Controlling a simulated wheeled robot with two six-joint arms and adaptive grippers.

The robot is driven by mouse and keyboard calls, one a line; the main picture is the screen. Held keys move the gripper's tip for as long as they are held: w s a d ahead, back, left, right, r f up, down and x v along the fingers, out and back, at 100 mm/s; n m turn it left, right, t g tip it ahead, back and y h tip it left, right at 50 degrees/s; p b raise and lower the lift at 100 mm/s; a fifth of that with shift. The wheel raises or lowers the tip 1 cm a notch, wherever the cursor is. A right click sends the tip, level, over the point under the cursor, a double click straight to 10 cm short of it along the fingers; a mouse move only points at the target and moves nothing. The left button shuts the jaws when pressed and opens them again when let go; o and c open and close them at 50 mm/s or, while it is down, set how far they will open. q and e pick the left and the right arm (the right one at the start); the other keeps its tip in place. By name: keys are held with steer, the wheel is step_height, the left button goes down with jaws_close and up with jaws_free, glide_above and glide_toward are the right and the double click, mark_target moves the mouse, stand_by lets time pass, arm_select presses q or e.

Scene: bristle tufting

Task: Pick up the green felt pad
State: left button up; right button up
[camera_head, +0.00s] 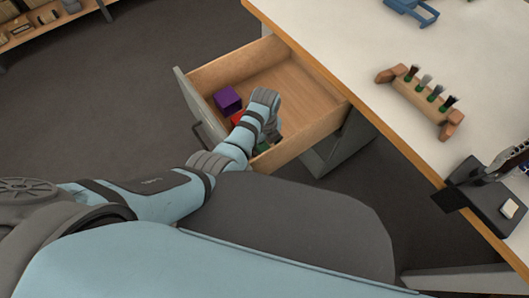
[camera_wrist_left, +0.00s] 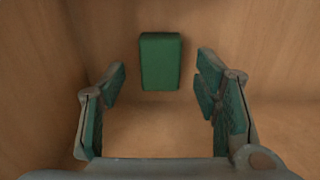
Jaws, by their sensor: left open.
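The green felt pad (camera_wrist_left: 160,61) is a small upright-looking green block at the top centre of the left wrist view. It rests on the drawer's wooden floor near the walls. My left gripper (camera_wrist_left: 160,98) is open and empty, with one finger on each side of the view. The pad lies beyond the fingertips, between their lines, and appears not touched. In the head view my left gripper (camera_head: 270,128) reaches down into the open drawer. A little green (camera_head: 262,147) shows beside it, mostly hidden by the arm. My right gripper is not in view.
The open wooden drawer (camera_head: 312,94) has raised walls around the gripper. A purple cube (camera_head: 228,100) and a partly hidden red block (camera_head: 238,118) lie in it. The white table (camera_head: 350,50) above carries a wooden brush rack (camera_head: 425,101) and a black fixture (camera_head: 490,200).

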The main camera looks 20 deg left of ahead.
mark_target(265, 149)
arm_select(q)
steer(key=shift+f, duration=0.9)
steer(key=shift+r, duration=0.15)
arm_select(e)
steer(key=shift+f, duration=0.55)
arm_select(q)
steer(key=c, duration=1.1)
step_height(265, 149, up, 10)
steer(key=p, duration=0.5)
steer(key=shift+p, duration=0.4)
steer(key=shift+c, duration=0.2)
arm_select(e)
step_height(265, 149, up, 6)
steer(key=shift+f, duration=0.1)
